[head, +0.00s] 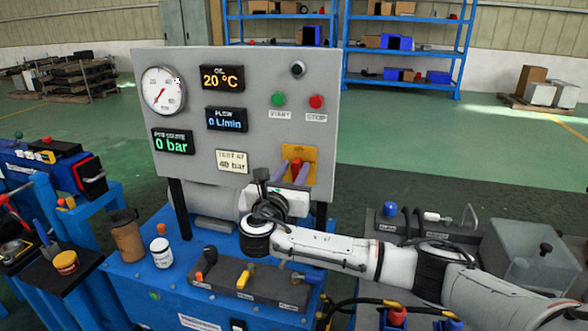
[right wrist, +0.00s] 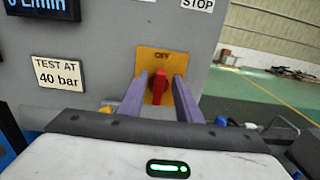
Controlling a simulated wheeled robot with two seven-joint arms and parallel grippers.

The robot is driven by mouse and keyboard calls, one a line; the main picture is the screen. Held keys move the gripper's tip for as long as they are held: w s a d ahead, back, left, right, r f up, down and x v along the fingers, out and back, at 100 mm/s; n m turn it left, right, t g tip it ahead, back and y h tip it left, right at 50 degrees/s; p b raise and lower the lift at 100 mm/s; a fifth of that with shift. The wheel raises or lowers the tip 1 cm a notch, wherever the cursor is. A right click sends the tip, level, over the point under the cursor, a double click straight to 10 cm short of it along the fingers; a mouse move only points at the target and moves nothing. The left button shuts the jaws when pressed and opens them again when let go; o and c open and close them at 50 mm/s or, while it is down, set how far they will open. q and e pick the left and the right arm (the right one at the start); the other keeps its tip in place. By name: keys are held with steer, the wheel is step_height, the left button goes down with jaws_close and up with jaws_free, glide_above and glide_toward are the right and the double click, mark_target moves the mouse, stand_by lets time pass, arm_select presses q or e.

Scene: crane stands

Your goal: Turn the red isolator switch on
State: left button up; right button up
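The red isolator switch (head: 296,166) sits on a yellow plate (head: 312,154) at the lower right of the grey panel. In the right wrist view the red handle (right wrist: 158,87) stands about upright, below a label that seems to read OFF. My right gripper (head: 292,171) is at the plate, its two purple-grey fingers pointing at the panel. In the right wrist view its fingers (right wrist: 160,92) are apart, one on each side of the handle, with yellow showing between. I cannot tell whether the fingertips touch the plate. My left gripper is not in view.
The panel (head: 200,60) carries a round gauge (head: 163,91), displays reading 20 °C, 0 L/min and 0 bar, a green START button (head: 278,99) and a red STOP button (head: 316,101). Below, the blue bench (head: 150,290) holds a brown cup (head: 127,235), a white jar (head: 161,252) and a valve block (head: 250,283).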

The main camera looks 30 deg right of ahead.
steer(key=shift+w+d, duration=0.15)
steer(key=shift+d, duration=0.05)
jaws_close()
